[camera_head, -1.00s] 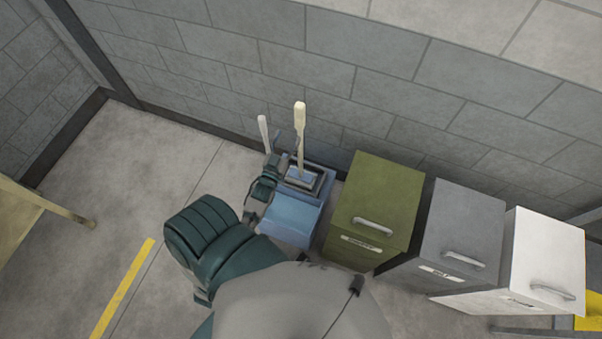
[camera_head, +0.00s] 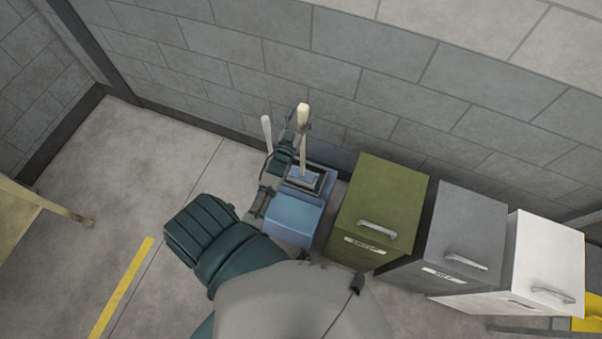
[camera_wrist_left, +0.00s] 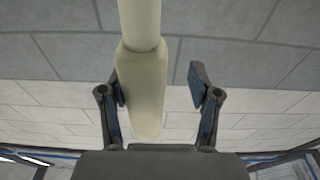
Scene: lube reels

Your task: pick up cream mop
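The cream mop (camera_head: 303,150) stands upright in a blue bucket (camera_head: 294,221) beside the wall; its thick grip end (camera_wrist_left: 145,90) is at the top. My left gripper (camera_head: 298,123) is at the upper part of the handle. In the left wrist view, the open fingers of the gripper (camera_wrist_left: 158,88) stand on either side of the handle. The left finger is close to it or touching; a clear gap shows at the right finger. The mop's head is hidden in the bucket. My right gripper is not in view.
A second, whitish handle (camera_head: 266,133) stands just left of the cream one. Green (camera_head: 378,200), grey (camera_head: 464,225) and white (camera_head: 548,262) bins stand in a row to the right. A block wall is close behind.

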